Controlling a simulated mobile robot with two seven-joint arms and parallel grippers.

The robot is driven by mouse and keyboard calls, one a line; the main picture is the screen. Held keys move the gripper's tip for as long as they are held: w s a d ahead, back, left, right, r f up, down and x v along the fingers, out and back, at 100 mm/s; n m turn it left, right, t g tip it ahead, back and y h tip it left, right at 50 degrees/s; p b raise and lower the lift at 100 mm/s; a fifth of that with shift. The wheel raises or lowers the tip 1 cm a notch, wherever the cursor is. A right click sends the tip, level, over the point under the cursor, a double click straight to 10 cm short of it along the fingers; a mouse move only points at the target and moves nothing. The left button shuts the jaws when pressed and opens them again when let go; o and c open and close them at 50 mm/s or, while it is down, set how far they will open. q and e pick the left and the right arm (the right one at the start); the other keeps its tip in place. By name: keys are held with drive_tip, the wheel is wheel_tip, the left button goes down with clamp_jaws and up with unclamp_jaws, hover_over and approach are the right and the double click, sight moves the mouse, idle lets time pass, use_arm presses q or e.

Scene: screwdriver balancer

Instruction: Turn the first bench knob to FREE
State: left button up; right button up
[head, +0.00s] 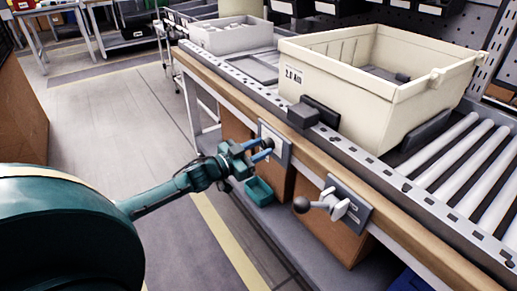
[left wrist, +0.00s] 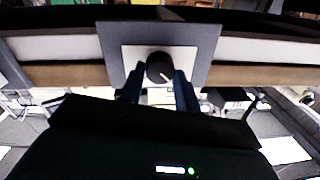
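The first bench knob is a dark round knob (left wrist: 160,67) with a white pointer line, on a pale square inside a grey plate (left wrist: 199,40). In the left wrist view the pointer slants toward the lower right; no lettering is readable. In the head view the plate (head: 283,147) is on the bench's front. My left gripper (head: 266,149) is at the plate, its blue fingers apart on either side of the knob. In the left wrist view the fingers (left wrist: 160,80) flank the knob, and I see no clear contact. My right gripper is not in view.
A second plate (head: 357,211) with a ball-ended lever (head: 301,205) is to the right on the bench front. A small teal bin (head: 259,191) is below the gripper. A cream crate (head: 345,92) stands on the bench beside rollers (head: 452,147).

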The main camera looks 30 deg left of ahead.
use_arm(q)
drive_tip(key=c, duration=0.4)
